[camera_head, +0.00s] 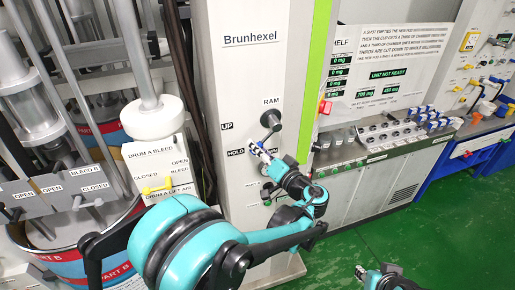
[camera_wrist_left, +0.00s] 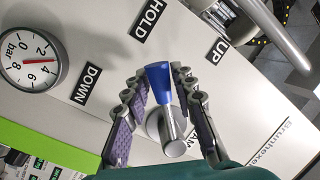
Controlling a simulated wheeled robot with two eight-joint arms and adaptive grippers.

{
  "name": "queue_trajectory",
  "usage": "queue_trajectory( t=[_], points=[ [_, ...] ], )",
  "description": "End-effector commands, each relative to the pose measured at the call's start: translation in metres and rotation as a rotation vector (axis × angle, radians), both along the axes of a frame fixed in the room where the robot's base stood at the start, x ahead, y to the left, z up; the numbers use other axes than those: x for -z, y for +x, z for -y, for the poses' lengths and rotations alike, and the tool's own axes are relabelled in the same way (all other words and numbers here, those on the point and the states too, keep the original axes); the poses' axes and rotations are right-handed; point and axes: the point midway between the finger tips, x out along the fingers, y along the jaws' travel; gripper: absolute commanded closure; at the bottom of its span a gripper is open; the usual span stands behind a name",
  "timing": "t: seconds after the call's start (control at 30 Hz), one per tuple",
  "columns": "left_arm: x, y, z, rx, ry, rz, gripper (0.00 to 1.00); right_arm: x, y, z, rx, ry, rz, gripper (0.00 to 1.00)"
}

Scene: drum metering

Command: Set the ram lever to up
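The ram lever (camera_wrist_left: 159,76) has a blue handle and a grey shaft on a round metal hub. In the wrist view its handle points roughly toward the HOLD label (camera_wrist_left: 147,18). The UP label (camera_wrist_left: 217,50) lies to the right and the DOWN label (camera_wrist_left: 87,82) to the left. My left gripper (camera_head: 258,150) is at the lever, below the hub in the head view. In the wrist view its fingertips flank the blue handle closely and appear to press it from both sides. My right gripper (camera_head: 374,275) is only partly visible at the bottom; its opening is unclear.
A pressure gauge (camera_wrist_left: 32,57) sits on the panel beside DOWN. The drum bleed block with its yellow handle (camera_head: 157,188) is left of the panel, close to my arm. A counter with several cups (camera_head: 392,132) stands right. The green floor (camera_head: 430,245) is clear.

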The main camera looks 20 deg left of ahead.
Motion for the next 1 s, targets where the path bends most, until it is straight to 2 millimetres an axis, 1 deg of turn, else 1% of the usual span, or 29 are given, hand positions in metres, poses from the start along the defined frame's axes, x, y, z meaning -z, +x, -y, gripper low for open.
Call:
queue_trajectory(
  t=[0.03, 0.07, 0.47, 0.67, 1.0],
  points=[
    [0.0, 0.0, 0.0, 0.0, 0.0, 0.0, 0.95, 0.0, 0.0, 0.0, 0.0, 0.0, 0.0, 0.7],
    [0.0, 0.0, 0.0, 0.0, 0.0, 0.0, 1.0, 0.0, 0.0, 0.0, 0.0, 0.0, 0.0, 0.7],
    [-0.002, -0.002, -0.002, -0.001, 0.034, -0.024, 1.0, 0.002, 0.0, 0.0, 0.0, 0.0, 0.0, 0.7],
    [-0.01, -0.006, -0.008, -0.002, 0.126, -0.086, 1.0, 0.006, 0.0, 0.0, 0.0, 0.0, 0.0, 0.7],
    [-0.032, -0.013, -0.018, -0.003, 0.365, -0.246, 1.0, 0.011, 0.0, 0.0, 0.0, 0.0, 0.0, 0.7]
  ],
)
